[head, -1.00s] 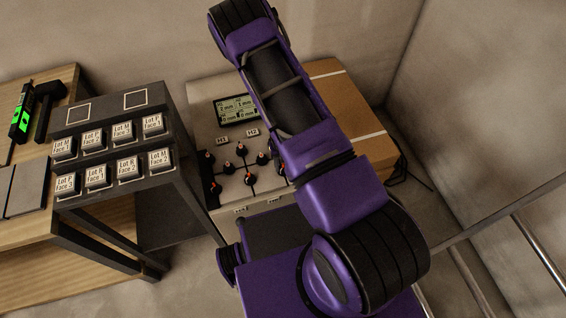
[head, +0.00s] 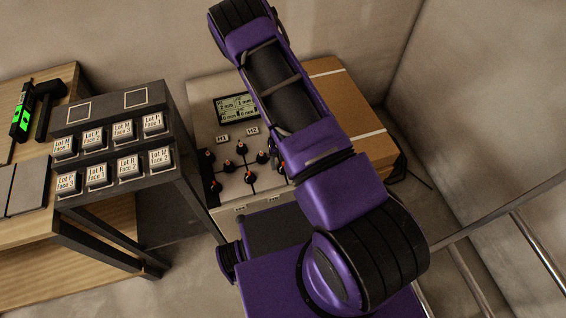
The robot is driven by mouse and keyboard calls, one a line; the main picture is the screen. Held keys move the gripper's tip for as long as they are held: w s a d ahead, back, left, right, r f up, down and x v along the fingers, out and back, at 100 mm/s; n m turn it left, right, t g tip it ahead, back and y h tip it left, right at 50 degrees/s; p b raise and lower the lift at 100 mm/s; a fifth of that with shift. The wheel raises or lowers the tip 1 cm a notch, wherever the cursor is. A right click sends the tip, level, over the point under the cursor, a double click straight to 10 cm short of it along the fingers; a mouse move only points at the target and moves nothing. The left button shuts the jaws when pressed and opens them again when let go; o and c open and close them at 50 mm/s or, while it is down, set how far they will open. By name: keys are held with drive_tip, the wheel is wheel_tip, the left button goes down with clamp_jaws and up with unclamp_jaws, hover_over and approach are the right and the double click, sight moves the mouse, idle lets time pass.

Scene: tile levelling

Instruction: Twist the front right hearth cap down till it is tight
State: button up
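Several dark caps with orange-red marks, such as this one (head: 242,149), stand on a pale tile panel (head: 203,104) in the head view. Labels H1 (head: 222,139) and H2 (head: 253,131) sit behind them. The right part of the panel, where the front right hearth lies, is mostly covered by my purple arm. I cannot make out the front right cap clearly. My gripper is hidden behind the arm, so its fingers and any contact with a cap do not show. A small display (head: 236,107) at the panel's back shows mm readings, too small to read surely.
A dark rack (head: 113,113) of lot-labelled blocks stands close on the left. A brown box (head: 345,100) lies right of the panel. Walls close off the back and right.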

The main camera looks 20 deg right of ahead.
wheel_tip(320, 180, up, 17)
drive_tip(key=shift+r+p, duration=0.2)
drive_tip(key=shift+p, duration=0.1)
idle(0.3)
idle(0.4)
